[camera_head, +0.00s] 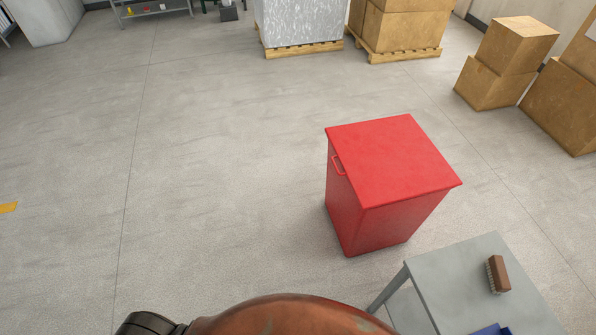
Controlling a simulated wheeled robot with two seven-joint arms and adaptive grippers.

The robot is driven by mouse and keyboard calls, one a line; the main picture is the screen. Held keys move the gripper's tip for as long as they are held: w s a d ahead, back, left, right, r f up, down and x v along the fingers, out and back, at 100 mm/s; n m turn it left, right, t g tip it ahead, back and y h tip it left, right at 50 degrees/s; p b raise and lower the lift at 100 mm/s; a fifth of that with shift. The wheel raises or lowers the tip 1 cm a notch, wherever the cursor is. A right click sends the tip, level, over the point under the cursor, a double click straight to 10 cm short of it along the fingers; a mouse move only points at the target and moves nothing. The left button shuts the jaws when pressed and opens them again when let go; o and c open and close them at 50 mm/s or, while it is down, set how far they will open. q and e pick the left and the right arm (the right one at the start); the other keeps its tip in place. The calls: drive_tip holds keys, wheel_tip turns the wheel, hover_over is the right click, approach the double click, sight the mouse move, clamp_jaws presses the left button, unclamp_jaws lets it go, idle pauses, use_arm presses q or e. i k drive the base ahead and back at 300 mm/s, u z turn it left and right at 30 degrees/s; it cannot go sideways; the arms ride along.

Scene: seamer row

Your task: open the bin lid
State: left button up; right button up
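The red bin (370,220) stands upright on the floor, right of the middle of the head view. Its flat red lid (392,158) is shut and lies level on top. A small red handle (338,165) sits on the left side of the bin, just under the lid's edge. Part of my own body shows at the bottom edge, apart from the bin. Neither of my grippers can be seen.
A grey table (450,275) with a brown brush (498,274) and a blue item (492,330) stands close by at the lower right. Cardboard boxes (497,65) and loaded pallets (305,49) are farther back. The floor left of the bin is clear.

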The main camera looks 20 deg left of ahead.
sight(385, 161)
drive_tip(key=u, duration=0.4)
drive_tip(key=i, duration=1.35)
drive_tip(key=z, duration=0.3)
